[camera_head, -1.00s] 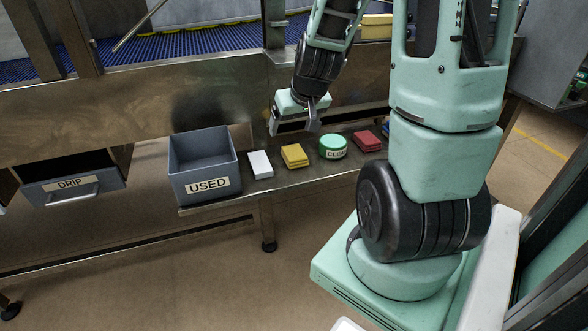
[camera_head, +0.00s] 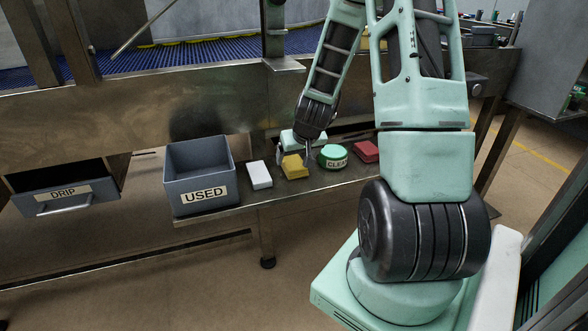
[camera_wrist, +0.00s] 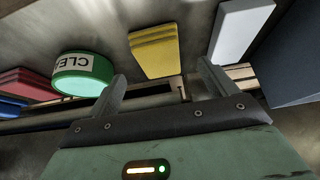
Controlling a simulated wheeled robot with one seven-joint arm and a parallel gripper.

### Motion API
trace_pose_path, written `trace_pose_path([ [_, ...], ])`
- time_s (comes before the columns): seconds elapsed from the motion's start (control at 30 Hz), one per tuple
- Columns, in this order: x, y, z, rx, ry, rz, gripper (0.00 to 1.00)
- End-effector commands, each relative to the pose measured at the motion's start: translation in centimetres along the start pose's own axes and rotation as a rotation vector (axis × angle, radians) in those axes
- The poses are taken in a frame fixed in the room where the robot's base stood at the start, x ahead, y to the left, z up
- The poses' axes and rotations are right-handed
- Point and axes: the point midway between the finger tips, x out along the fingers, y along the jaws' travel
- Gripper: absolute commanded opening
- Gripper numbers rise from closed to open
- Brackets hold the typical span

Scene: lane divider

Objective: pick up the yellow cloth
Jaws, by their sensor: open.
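The yellow cloth (camera_head: 294,167) is a folded stack lying on the metal shelf (camera_head: 235,210), between a white block and a green round tub. My gripper (camera_head: 308,157) is just above and behind it in the head view, partly overlapping it. In the wrist view the yellow cloth (camera_wrist: 155,50) lies beyond the fingertips, roughly between them and a little to the left of the middle. My gripper (camera_wrist: 162,82) is open with nothing between its fingers.
The white block (camera_head: 259,175) lies left of the cloth, then the grey USED bin (camera_head: 198,200). The green CLEAN tub (camera_head: 333,157) is close on the right, then a red cloth (camera_head: 366,151). A DRIP drawer (camera_head: 65,195) hangs at far left.

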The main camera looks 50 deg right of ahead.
Motion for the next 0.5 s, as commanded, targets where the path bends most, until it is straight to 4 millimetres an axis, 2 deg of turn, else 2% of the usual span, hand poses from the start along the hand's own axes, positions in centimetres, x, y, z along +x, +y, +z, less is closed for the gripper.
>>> trace_pose_path([
  [0.3, 4.4, 0.1, -0.1, 0.002, -0.003, -0.002, 0.85],
  [0.5, 5.1, 0.1, -0.1, 0.0, -0.001, -0.001, 0.85],
])
